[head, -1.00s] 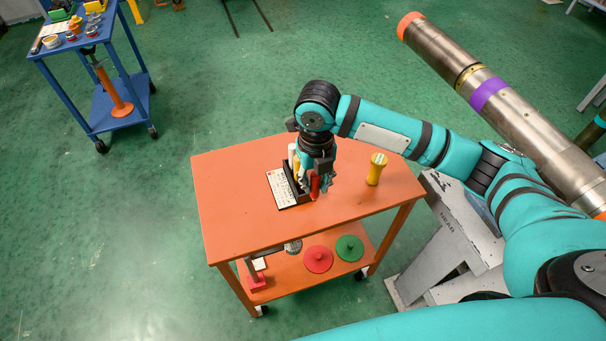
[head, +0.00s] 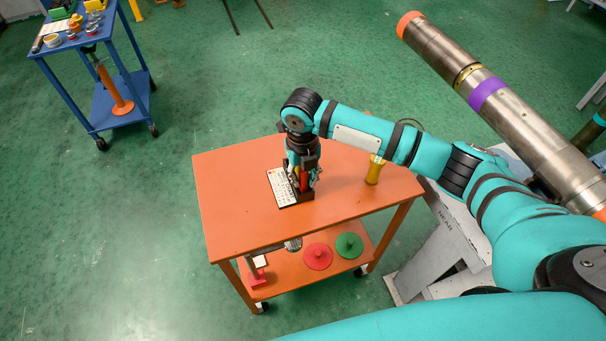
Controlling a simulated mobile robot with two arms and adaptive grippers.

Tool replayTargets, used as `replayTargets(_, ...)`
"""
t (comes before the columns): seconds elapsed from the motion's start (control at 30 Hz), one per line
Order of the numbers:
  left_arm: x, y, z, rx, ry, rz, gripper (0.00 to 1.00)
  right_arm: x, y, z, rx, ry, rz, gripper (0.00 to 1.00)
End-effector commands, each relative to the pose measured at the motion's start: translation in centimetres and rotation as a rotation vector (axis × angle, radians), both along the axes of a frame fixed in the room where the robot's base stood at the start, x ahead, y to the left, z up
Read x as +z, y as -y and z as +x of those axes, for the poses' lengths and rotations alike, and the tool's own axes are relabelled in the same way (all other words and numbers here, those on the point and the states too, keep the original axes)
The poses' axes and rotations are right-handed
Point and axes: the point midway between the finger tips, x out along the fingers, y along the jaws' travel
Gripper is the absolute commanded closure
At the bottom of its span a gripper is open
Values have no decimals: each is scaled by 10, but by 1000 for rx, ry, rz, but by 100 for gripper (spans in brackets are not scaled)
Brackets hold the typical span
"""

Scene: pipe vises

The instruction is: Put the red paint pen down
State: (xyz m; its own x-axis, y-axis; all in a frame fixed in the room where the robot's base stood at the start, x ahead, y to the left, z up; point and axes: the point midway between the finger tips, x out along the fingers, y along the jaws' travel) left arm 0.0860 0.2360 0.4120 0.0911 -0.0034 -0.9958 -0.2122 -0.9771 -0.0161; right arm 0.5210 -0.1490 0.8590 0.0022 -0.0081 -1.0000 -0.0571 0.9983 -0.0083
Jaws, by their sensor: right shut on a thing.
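The red paint pen (head: 304,183) is upright in my right gripper (head: 304,179), which is shut on it and points down over the orange cart (head: 240,205). The gripper and pen are at the small dark holder (head: 306,196) beside the white printed card (head: 281,188). The pen's lower end is at or in the holder; I cannot tell whether it touches the bottom. The gripper hides much of the holder and whatever else stands in it. My left gripper is not in view.
A yellow cylinder (head: 373,171) stands to the right on the cart top, partly behind my arm. A red disc (head: 317,256) and a green disc (head: 349,245) lie on the lower shelf. A large steel pipe (head: 520,125) is at the right. The cart's left side is clear.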

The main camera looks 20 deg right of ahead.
Motion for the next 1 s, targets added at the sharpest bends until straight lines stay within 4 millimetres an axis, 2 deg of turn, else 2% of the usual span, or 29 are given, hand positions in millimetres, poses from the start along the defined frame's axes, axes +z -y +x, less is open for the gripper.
replayTargets(0.03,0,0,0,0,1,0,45,-1,0,0,0,0,0,77)
replayTargets(0.2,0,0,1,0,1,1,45,-1,0,0,0,-1,0,56)
replayTargets(0.43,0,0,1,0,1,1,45,-1,0,0,0,-1,0,56)
replayTargets(0.57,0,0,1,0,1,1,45,6,0,0,0,1,1,56)
replayTargets(0.67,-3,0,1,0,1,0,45,20,-1,1,1,3,2,56)
replayTargets(1.0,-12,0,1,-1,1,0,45,92,-1,1,1,3,0,56)
